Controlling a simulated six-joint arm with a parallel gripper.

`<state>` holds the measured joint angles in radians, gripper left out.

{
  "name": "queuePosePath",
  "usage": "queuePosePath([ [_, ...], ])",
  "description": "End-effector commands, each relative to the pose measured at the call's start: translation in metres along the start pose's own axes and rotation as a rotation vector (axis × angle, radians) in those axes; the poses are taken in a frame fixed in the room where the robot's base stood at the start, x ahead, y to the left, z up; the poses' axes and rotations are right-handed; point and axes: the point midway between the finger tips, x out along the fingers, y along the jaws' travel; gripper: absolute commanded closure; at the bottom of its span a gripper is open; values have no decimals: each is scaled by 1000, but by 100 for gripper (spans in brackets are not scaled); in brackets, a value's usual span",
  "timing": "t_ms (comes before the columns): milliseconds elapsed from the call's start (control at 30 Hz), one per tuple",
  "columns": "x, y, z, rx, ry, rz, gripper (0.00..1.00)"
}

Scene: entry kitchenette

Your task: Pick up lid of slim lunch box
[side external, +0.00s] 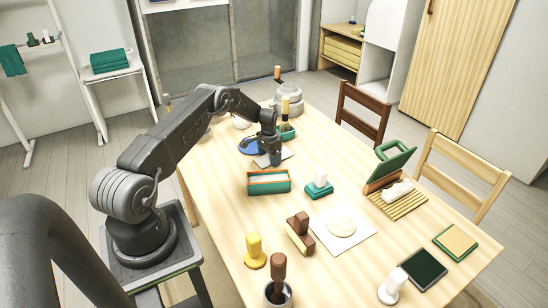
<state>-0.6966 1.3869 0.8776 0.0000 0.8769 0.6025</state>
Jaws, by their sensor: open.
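A slim open box (268,186), teal with orange edges and a pale inside, stands on the table near its middle; it looks like the lunch box. A small teal piece with a white knob (319,187) lies to its right; I cannot tell whether this is the lid. My gripper (274,160) points down behind the box, low over a flat pale piece (287,154) on the table. The gripper is open. Its fingertips are small and dark here, and I cannot tell whether they touch the pale piece.
A blue round dish (248,146) lies left of my gripper. A small teal container (287,132) and a grey pot (289,103) stand behind it. A brown block (299,233), a white sheet (342,245) and a yellow stamp-like piece (254,251) are nearer the front.

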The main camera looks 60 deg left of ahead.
Motion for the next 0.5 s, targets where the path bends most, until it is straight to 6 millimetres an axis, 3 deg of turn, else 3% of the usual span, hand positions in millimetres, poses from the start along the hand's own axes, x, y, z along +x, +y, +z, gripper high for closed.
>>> queuePosePath([
  [200,0,0,0,0,0,0,17],
  [500,0,0,0,0,0,0,46],
])
